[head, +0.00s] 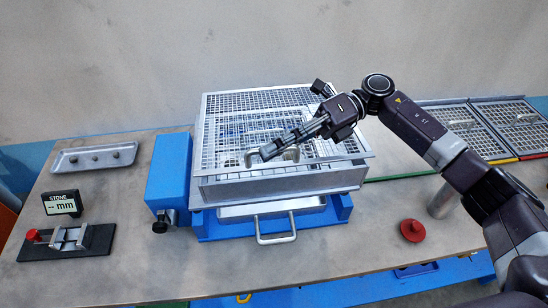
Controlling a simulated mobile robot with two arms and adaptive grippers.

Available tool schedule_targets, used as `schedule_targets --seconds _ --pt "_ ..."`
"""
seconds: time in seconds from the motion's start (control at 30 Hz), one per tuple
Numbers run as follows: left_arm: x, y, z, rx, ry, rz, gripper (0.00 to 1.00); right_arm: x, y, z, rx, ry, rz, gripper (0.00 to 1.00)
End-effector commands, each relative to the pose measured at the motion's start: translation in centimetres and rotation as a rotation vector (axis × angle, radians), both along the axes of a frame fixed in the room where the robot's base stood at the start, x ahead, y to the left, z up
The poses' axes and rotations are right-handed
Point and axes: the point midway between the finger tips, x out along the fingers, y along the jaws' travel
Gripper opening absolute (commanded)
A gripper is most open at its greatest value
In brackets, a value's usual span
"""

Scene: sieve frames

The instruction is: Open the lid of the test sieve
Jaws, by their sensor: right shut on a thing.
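The test sieve (280,184) is a grey metal box on a blue base at the middle of the table. Its lid (232,103) is a metal grid lying over the top; it looks close to flat, and I cannot tell whether its front edge is slightly raised. My right gripper (268,152) reaches in from the right over the lid. It is shut on the lid's metal handle (289,155) near the front edge, and its fingers hide part of that handle. My left gripper is not in view.
A drawer handle (277,239) juts out below the sieve. A blue box (168,170) adjoins its left side. A tray with stones (69,161), a display (62,203) and a gauge (70,243) stand left. A red knob (412,230) and spare grids (475,140) are right.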

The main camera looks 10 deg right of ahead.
Motion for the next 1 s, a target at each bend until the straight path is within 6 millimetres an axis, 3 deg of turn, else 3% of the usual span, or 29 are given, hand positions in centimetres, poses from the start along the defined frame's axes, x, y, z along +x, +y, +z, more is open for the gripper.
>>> schedule_targets --seconds 0.2,0.4,0.7,1.0 --pt "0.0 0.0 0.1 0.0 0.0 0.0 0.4 1.9 0.0 5.4 0.007 0.153 -0.003 0.0" --pt "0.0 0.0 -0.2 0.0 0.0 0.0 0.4 4.1 0.0 9.6 0.006 0.308 -0.003 0.0" --pt "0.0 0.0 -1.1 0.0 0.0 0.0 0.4 6.7 0.0 13.1 0.005 0.397 -0.004 0.0" --pt "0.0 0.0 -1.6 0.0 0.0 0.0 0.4 8.0 0.0 14.7 0.004 0.397 -0.003 0.0"
